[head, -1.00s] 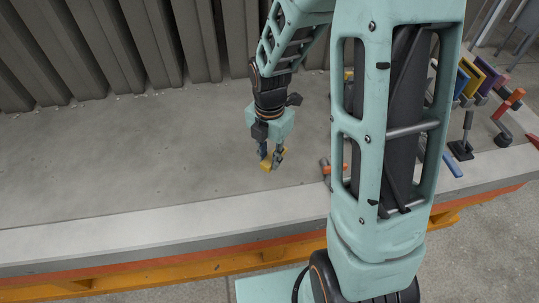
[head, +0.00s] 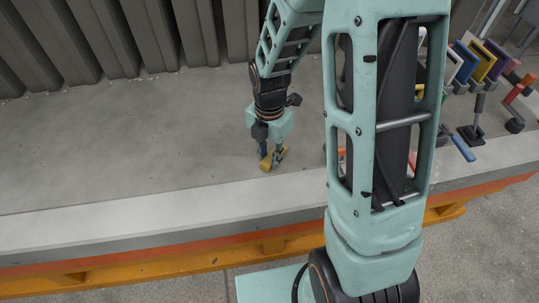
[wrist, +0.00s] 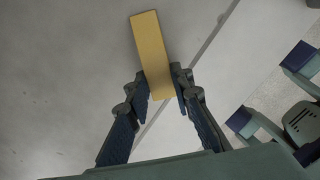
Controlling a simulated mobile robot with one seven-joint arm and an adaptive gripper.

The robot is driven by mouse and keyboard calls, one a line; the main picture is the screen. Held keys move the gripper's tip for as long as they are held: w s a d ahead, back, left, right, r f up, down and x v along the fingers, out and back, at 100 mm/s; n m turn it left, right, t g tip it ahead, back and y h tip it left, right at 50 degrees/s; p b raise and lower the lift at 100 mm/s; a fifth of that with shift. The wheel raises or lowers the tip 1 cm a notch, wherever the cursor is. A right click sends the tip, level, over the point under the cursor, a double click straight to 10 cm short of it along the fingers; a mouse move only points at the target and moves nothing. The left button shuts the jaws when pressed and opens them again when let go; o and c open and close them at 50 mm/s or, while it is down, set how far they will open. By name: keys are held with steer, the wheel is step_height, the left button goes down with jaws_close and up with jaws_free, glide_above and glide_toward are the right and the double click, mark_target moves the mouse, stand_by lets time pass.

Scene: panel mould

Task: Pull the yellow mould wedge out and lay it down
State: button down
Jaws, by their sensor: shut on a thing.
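The yellow mould wedge (wrist: 151,50) is a flat, long yellow piece between my fingertips in the wrist view, with most of its length sticking out past them. It also shows in the head view (head: 267,163), low over or on the grey concrete surface near its front edge. My gripper (head: 272,158) points down and is shut on the wedge; it also shows in the wrist view (wrist: 161,92). I cannot tell whether the wedge touches the concrete below it.
The grey concrete bed (head: 120,150) is bare to the left of my gripper. Several coloured plates (head: 483,65) stand at the right. A black-based tool (head: 472,128) and a blue-handled piece (head: 462,147) are there too. A corrugated wall (head: 110,40) runs along the back.

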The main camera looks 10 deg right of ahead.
steer(key=c, duration=1.6)
jaws_free()
step_height(320, 180, up, 12)
